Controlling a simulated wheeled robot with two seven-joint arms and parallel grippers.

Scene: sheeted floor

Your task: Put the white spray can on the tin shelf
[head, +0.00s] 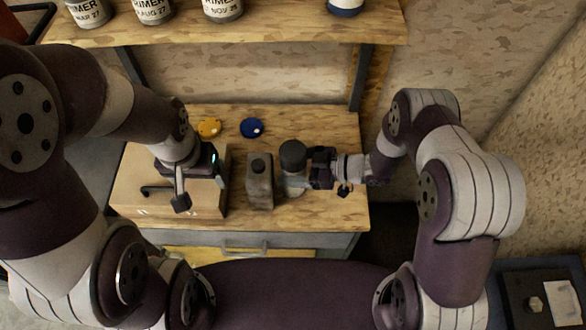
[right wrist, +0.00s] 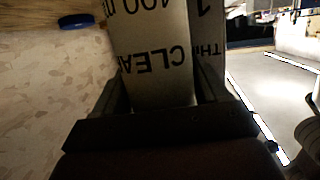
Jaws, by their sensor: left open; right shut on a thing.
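The white spray can (head: 294,186) has a dark cap and stands roughly upright over the workbench. My right gripper (head: 312,172) reaches it from the right and is shut on it. In the right wrist view the can's white body (right wrist: 158,60), with black lettering, fills the space between the jaws. Whether its base touches the bench cannot be told. The tin shelf (head: 290,32) is the wooden board above the bench, with several labelled primer tins (head: 153,10) at its left and a blue-banded white tin (head: 345,6) farther right. My left gripper (head: 166,196) is open and empty over the cardboard box.
A grey container (head: 260,181) stands close left of the can. The cardboard box (head: 126,196) is at the bench's left. A yellow lid (head: 209,128) and a blue lid (head: 252,128) lie behind. The shelf has free room between its tins. A shelf post (head: 361,78) stands at right.

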